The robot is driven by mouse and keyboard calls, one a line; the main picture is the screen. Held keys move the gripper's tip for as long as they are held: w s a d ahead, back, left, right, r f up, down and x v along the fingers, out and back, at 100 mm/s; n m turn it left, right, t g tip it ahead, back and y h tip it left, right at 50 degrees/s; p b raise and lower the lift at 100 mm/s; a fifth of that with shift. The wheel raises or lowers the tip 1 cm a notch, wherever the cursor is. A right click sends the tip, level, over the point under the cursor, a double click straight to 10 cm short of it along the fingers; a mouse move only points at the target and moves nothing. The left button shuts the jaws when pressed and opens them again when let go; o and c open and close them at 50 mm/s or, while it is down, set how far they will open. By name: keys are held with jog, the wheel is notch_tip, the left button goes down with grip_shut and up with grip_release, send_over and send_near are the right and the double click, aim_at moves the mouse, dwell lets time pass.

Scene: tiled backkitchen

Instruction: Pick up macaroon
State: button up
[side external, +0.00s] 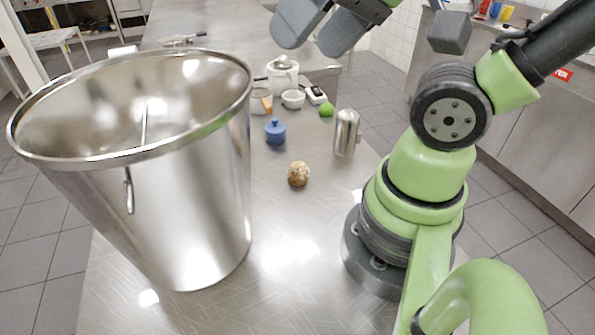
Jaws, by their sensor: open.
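A small round tan-brown ball (298,174), which looks like the macaroon, sits on the steel table between the big pot and my arm's base. My gripper (307,35) is at the top edge of the side view, with its two grey fingers apart and nothing between them. It is high above the table, and its upper part is cut off by the frame. The ball is apart from the gripper and fully visible.
A large open steel pot (215,185) fills the left. A metal shaker (346,133) and a blue lidded jar (275,132) stand behind the ball. Farther back are a white bowl (293,99), a lime (326,110) and a lidded canister (283,78). The front table (300,290) is clear.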

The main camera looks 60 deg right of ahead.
jog(key=shift+o, duration=0.3)
dwell(0.4)
notch_tip(320, 180, up, 5)
jog(key=m+g+h, duration=0.2)
jog(key=m+g, duration=0.5)
jog(key=m, duration=2.2)
send_over(299, 165)
jog(key=shift+m, duration=0.3)
notch_tip(299, 165, down, 36)
jog(key=shift+d+f, duration=0.1)
jog(key=shift+c, duration=0.4)
jog(key=c, duration=0.9)
